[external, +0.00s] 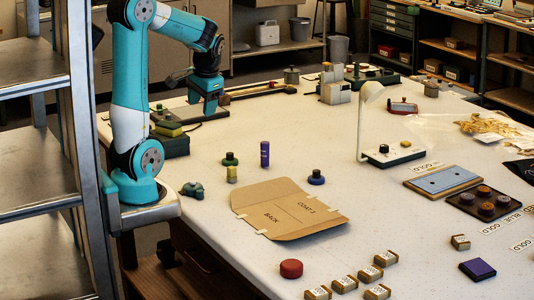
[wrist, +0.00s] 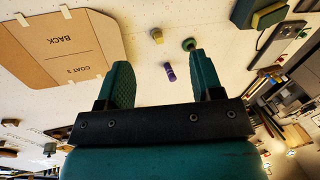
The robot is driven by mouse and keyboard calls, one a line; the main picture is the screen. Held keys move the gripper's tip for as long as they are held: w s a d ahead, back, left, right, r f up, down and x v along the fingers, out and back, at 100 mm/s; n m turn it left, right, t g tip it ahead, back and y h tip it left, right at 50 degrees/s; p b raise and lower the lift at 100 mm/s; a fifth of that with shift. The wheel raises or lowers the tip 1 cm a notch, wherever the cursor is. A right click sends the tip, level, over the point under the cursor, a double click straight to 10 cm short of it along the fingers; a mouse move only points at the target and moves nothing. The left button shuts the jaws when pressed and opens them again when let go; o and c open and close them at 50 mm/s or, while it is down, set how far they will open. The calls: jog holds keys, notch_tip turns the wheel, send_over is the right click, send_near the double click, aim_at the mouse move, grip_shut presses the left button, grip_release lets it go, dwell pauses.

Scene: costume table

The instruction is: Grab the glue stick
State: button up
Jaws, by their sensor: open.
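The glue stick, a purple cylinder (external: 265,154), stands upright near the middle of the white table in the external view. It also shows in the wrist view (wrist: 169,73), between my fingers in the picture but farther off. My gripper (wrist: 160,62) has its two green fingers wide apart with nothing between them. In the external view my gripper (external: 208,98) is above the table's back left part, behind and left of the glue stick. Its fingers are hard to make out there.
A green-topped stamp (external: 230,159) and a small yellowish cylinder (external: 232,174) stand just left of the glue stick. A blue-based stamp (external: 316,178) is to its right. A cardboard pattern piece (external: 290,212) lies in front. Some bare table surrounds the glue stick.

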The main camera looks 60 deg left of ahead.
jog(key=w+a+f+m+h+b, duration=0.1)
jog(key=w+a+m, duration=0.1)
jog(key=w+m, duration=0.45)
jog(key=w+a+m+h, duration=0.1)
jog(key=w+a+m, duration=0.25)
jog(key=w, duration=0.55)
jog(key=m+h+b, duration=0.1)
jog(key=m, duration=1)
send_over(265, 142)
notch_tip(265, 142, down, 6)
notch_tip(265, 142, down, 12)
jog(key=shift+r+p, duration=0.25)
jog(key=shift+p, duration=0.85)
jog(key=shift+f+p, duration=1.15)
jog(key=shift+f, duration=1.6)
jog(key=c, duration=1)
